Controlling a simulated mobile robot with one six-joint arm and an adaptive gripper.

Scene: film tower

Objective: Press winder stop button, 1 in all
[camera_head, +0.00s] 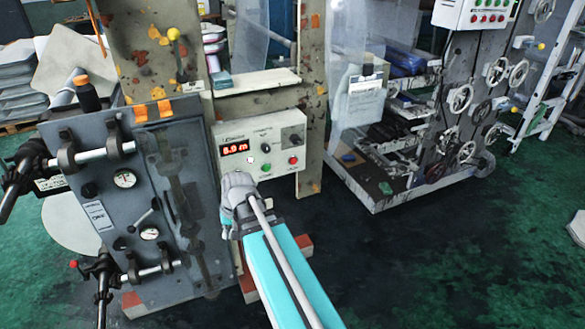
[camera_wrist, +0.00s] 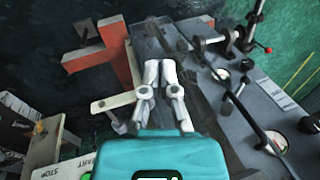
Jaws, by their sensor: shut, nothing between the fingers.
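The control panel (camera_head: 232,130) stands at centre in the head view, with a lit red number display (camera_head: 236,148). A red button (camera_head: 293,160) is at its lower right, with a green button (camera_head: 266,168) to the left. My gripper (camera_head: 229,230) is just in front of and below the panel's left part, apart from the red button. Its fingers (camera_wrist: 161,66) are together and empty in the wrist view.
A grey machine block (camera_head: 110,215) with clamps and gauges stands close on the left. A red-orange beam (camera_wrist: 112,60) lies beyond my fingers. A machine with handwheels (camera_head: 460,98) stands at right. The green floor (camera_head: 450,255) in front is clear.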

